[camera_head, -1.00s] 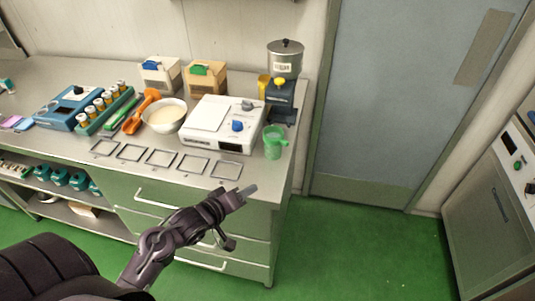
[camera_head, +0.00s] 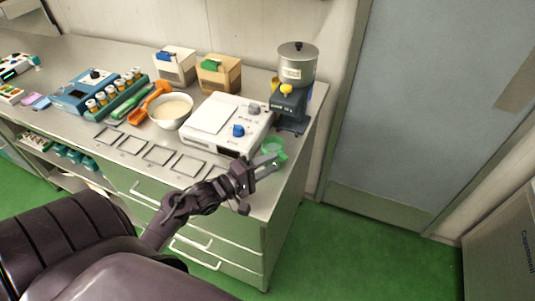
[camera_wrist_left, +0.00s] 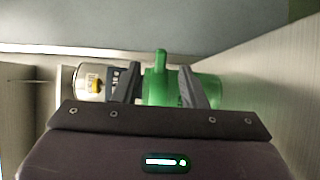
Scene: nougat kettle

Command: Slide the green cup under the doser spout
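The green cup (camera_head: 273,146) stands near the right end of the steel counter, partly hidden behind my left gripper (camera_head: 268,165). The doser (camera_head: 297,65), with a silver lidded hopper on a dark blue body, stands behind it; I cannot make out its spout. In the left wrist view the green cup (camera_wrist_left: 165,88) is just ahead, and the open fingers of my left gripper (camera_wrist_left: 162,82) straddle part of it. The right finger overlaps the cup's body; contact is unclear. The doser (camera_wrist_left: 92,84) shows left of the fingers. My right gripper is not in view.
A white scale (camera_head: 224,122) with a blue knob stands left of the cup. A bowl of cream-coloured stuff (camera_head: 170,112) and several metal frames (camera_head: 155,155) lie farther left. The counter's right edge is close to the cup.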

